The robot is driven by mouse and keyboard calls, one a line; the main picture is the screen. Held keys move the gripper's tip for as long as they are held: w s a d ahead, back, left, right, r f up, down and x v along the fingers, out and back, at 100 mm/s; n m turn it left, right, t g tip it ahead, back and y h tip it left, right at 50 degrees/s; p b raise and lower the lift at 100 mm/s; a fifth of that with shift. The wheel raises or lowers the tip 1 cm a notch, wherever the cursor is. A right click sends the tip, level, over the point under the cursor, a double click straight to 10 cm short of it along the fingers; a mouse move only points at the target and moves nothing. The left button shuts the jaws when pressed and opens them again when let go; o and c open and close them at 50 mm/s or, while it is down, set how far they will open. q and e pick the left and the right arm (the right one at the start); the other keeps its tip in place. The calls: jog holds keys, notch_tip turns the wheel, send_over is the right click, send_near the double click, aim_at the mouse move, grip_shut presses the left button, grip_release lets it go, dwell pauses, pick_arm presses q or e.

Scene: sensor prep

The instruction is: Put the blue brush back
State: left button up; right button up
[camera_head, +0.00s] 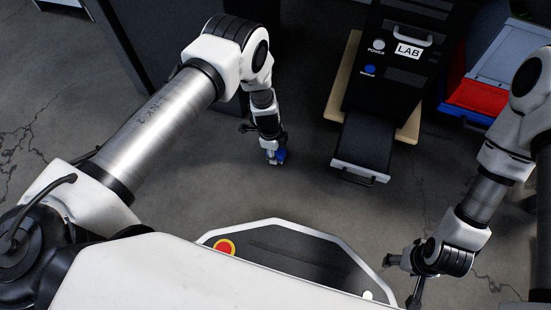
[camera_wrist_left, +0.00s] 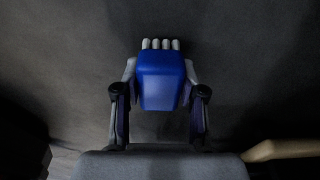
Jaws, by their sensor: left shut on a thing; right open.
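The blue brush (camera_wrist_left: 160,80) has a blue body and a row of pale bristle tufts at its far end. My left gripper (camera_wrist_left: 160,97) is shut on it, one finger on each side. In the head view the brush (camera_head: 281,155) shows small and blue at the tip of my left gripper (camera_head: 272,152), over the grey floor. My right gripper (camera_head: 408,281) is open and empty at the lower right. Where the brush belongs cannot be told from these views.
Red and blue bins (camera_head: 478,95) stand farther right. A dark cabinet (camera_head: 160,40) is behind my left arm. Floor between is clear.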

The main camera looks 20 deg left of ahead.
pick_arm(q)
jog(key=shift+w+f, duration=0.1)
jog(key=shift+f, duration=0.2)
jog(key=shift+c, duration=0.6)
jog(key=shift+f, duration=0.15)
pick_arm(e)
jog(key=shift+w+f, duration=0.15)
jog(key=shift+f, duration=0.25)
pick_arm(q)
jog(key=o, duration=1.2)
jog(key=r+p, duration=0.2)
jog(key=r, duration=0.1)
jog(key=a+r+p, duration=0.1)
jog(key=r+p, duration=0.2)
jog(key=r, duration=0.1)
jog(key=r+p, duration=0.2)
jog(key=r, duration=0.2)
jog(key=shift+a+r+p, duration=0.15)
jog(key=shift+r+p, duration=0.05)
jog(key=shift+p, duration=0.1)
jog(key=shift+r, duration=0.4)
pick_arm(e)
notch_tip(320, 180, up, 7)
jog(key=shift+s+r, duration=0.2)
jog(key=shift+s, duration=0.15)
pick_arm(q)
jog(key=shift+a, duration=0.1)
pick_arm(e)
jog(key=shift+a, duration=0.1)
